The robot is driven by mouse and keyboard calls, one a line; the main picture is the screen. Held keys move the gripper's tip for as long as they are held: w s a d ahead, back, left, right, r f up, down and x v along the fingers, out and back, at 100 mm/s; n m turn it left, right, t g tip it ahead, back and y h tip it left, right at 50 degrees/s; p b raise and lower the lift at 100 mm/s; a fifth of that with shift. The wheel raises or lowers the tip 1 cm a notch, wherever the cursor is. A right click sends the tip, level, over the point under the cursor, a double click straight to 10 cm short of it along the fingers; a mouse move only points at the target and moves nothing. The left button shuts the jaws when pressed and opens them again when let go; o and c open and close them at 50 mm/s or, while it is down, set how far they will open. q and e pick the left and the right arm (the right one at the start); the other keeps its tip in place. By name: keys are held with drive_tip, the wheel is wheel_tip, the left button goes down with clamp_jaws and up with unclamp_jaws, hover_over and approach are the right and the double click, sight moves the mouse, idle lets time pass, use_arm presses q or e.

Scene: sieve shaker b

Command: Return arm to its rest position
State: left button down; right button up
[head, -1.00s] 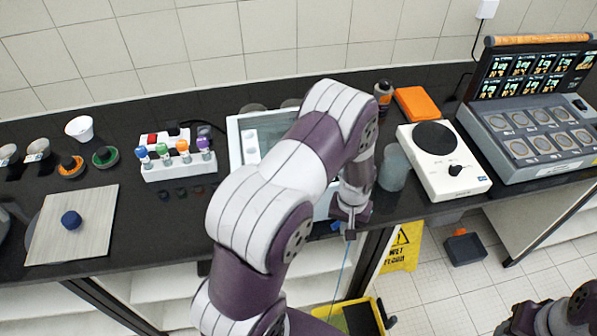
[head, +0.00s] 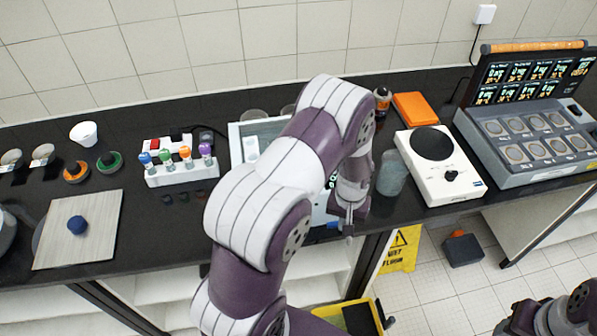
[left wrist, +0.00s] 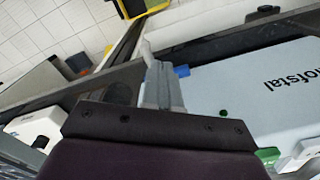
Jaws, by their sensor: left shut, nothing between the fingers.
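My left arm reaches up from the bottom middle of the head view and bends down at the counter's front edge. My left gripper (head: 347,226) is shut and empty, pointing down beside the pale box-shaped instrument (head: 237,148), which is mostly hidden behind the arm. In the left wrist view, the closed grey fingers (left wrist: 161,82) show beside the instrument's white lettered face (left wrist: 255,90). I cannot tell whether they touch it. Part of my right arm shows at the bottom right corner of the head view; its fingers are not visible.
A grey translucent cup (head: 391,174) and a white scale (head: 441,165) stand right of the gripper. A tube rack (head: 181,173) and a wooden board (head: 77,252) lie left. A yellow bin (head: 372,318) and wet-floor sign (head: 402,249) are below the counter.

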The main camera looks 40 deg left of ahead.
use_arm(q)
drive_tip(key=r, duration=0.1)
drive_tip(key=r+p, duration=0.1)
drive_tip(key=r, duration=0.1)
drive_tip(key=shift+s+d, duration=0.15)
drive_tip(key=shift+s, duration=0.05)
use_arm(e)
wheel_tip(320, 180, up, 3)
drive_tip(key=shift+f, duration=0.2)
use_arm(q)
drive_tip(key=s+d+r+m+b, duration=0.1)
drive_tip(key=s+r+m+b, duration=0.1)
drive_tip(key=s+b, duration=0.3)
drive_tip(key=s+d+r+m+t+b, duration=0.1)
drive_tip(key=s+r+b, duration=0.2)
drive_tip(key=s+b, duration=0.3)
drive_tip(key=shift+s+d+r+m, duration=0.2)
drive_tip(key=shift+d+r+m, duration=0.1)
drive_tip(key=shift+m, duration=0.1)
use_arm(e)
wheel_tip(320, 180, down, 12)
drive_tip(key=shift+r, duration=0.25)
